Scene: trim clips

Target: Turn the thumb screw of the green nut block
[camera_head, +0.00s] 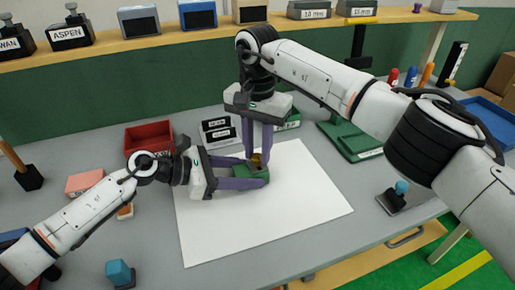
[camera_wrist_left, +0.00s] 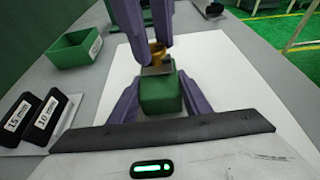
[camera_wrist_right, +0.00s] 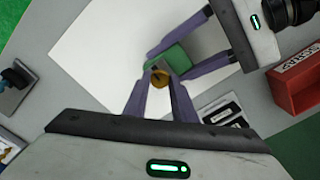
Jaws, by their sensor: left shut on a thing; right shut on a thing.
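The green nut block (camera_head: 252,171) sits on the white sheet (camera_head: 300,205), near the sheet's back left part. My left gripper (camera_head: 256,174) comes in from the left and is shut on the block's sides; the left wrist view shows the block (camera_wrist_left: 160,96) between its fingers. The brass thumb screw (camera_head: 256,159) stands on top of the block. My right gripper (camera_head: 265,155) points down from above and is shut on the screw, whose head (camera_wrist_right: 159,78) shows between its fingertips in the right wrist view. The fingers partly hide screw and block.
A red bin (camera_head: 148,137) and labelled dark blocks (camera_head: 217,131) stand behind the sheet. A green bin (camera_wrist_left: 75,50) is also behind. A dark stand with a blue knob (camera_head: 393,197) is at right, a teal block (camera_head: 120,274) front left. The sheet's front is clear.

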